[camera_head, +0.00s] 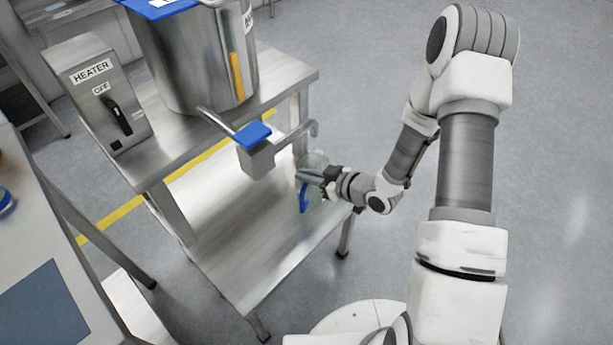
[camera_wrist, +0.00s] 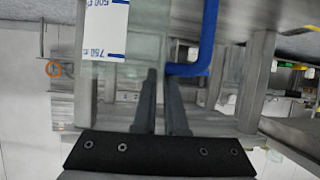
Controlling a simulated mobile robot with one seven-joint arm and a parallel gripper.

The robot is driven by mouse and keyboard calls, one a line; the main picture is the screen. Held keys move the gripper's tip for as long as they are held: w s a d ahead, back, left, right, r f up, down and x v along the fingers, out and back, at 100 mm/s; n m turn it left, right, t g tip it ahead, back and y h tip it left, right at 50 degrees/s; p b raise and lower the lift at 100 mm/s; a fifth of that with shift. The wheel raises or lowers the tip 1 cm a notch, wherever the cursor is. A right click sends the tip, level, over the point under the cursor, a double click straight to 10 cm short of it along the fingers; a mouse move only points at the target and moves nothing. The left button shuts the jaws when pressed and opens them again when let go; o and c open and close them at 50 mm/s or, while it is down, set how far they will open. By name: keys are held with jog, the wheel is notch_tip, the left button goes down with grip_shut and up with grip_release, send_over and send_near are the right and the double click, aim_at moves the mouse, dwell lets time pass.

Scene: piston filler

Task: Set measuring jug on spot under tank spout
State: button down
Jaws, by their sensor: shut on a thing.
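The clear measuring jug (camera_head: 317,161) with a blue handle (camera_head: 304,198) is by the right end of the lower shelf (camera_head: 235,262), partly hidden by my gripper. My gripper (camera_head: 312,177) is shut on the jug. In the wrist view, the fingers (camera_wrist: 161,78) reach the jug, with its white scale label (camera_wrist: 105,28) at left and its blue handle (camera_wrist: 208,40) at right. The steel tank (camera_head: 190,55) stands on the upper shelf. Its spout (camera_head: 313,129) ends just above the jug in the head view. I cannot tell whether the jug touches the lower shelf.
A valve block with a blue top (camera_head: 253,135) sits on the spout pipe, left of the jug. The heater box (camera_head: 98,92) stands left of the tank. A shelf leg (camera_head: 299,120) rises close behind the jug. Open floor (camera_head: 560,200) lies to the right.

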jog(key=shift+f, duration=0.1)
jog(key=c, duration=1)
grip_release()
jog(key=shift+o, duration=0.2)
